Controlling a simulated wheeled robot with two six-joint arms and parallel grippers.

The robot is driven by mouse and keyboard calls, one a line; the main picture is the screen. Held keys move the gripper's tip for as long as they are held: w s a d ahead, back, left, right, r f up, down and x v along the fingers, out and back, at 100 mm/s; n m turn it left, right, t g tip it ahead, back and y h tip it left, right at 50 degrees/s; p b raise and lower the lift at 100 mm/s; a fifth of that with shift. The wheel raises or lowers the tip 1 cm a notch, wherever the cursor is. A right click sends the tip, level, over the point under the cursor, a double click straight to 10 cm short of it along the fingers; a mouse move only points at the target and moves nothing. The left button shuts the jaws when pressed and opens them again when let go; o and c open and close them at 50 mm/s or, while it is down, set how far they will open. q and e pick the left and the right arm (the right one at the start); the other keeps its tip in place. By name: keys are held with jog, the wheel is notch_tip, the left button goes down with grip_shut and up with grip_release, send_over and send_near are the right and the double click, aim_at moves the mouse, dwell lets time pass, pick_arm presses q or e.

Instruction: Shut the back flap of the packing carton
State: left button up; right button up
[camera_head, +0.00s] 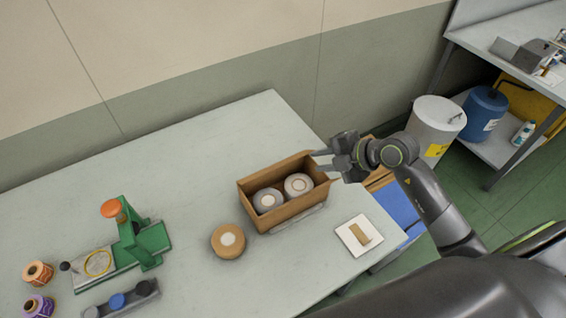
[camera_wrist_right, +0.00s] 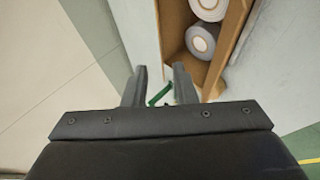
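The packing carton (camera_head: 290,211) stands open on the table, with two grey-white rolls (camera_head: 268,201) inside it. Its back wall (camera_head: 272,172) is on the side toward the room wall; I cannot clearly tell a separate back flap from it. My right gripper (camera_head: 322,161) is open and empty, just above and beside the carton's back right corner. In the right wrist view its two fingers (camera_wrist_right: 160,88) stand apart, with the carton (camera_wrist_right: 233,50) and its rolls above right of them. I cannot tell whether a finger touches the carton. My left gripper is out of view.
A loose tan roll (camera_head: 228,241) lies left of the carton, and a white pad with a tan block (camera_head: 357,236) lies to its right. A green press (camera_head: 137,238) and small spools (camera_head: 37,272) stand at left. The table behind the carton is clear.

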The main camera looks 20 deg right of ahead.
aim_at(278, 165)
jog(key=p+x, duration=0.1)
jog(key=x, duration=1.5)
jog(key=shift+w+a+r+p, duration=0.1)
jog(key=shift+a+p, duration=0.1)
jog(key=shift+p, duration=0.15)
jog(key=shift+c, duration=0.3)
grip_shut()
